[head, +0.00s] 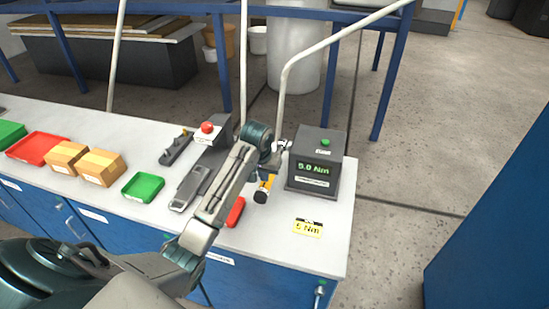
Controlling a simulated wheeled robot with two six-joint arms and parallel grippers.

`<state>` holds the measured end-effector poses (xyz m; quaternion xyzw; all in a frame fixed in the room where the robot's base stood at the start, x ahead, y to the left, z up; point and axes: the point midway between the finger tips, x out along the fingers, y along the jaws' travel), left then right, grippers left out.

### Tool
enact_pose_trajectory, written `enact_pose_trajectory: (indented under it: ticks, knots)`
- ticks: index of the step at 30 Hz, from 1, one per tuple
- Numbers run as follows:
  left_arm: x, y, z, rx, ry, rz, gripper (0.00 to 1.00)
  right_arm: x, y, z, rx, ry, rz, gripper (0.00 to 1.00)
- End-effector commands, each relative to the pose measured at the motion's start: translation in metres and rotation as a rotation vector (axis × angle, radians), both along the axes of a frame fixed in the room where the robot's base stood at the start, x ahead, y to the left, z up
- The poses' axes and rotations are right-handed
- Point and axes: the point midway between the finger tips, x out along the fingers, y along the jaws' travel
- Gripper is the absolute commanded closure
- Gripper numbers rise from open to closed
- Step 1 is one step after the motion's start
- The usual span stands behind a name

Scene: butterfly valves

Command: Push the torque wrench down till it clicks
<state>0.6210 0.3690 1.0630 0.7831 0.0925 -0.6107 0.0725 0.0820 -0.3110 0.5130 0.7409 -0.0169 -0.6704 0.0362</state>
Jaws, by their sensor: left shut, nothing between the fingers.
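The torque wrench (265,187) shows as a short yellow-orange handle with a black end at the left side of the dark tester box (318,170). The rest of the wrench is hidden behind my left arm and gripper. The tester's green display reads 5.0 Nm, and a green button or lamp sits on its top. My left gripper (282,146) is shut and empty, just above the wrench and beside the tester's upper left edge. I cannot tell whether it touches the wrench. My right gripper is not in view.
A yellow card (308,228) marked 5 Nm lies on the white bench top (272,245). To the left are a green tray (143,187), cardboard boxes (101,167) and a red button box (208,131).

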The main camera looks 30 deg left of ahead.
Motion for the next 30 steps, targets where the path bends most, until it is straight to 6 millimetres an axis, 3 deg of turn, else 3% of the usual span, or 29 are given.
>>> enact_pose_trajectory:
  ticks: [18,30]
  knots:
    - [0.001,0.001,0.051,0.001,-0.006,0.0,1.0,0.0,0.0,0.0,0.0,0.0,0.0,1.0]
    - [0.0,0.0,0.057,0.002,-0.003,0.0,1.0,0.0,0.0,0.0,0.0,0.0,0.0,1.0]
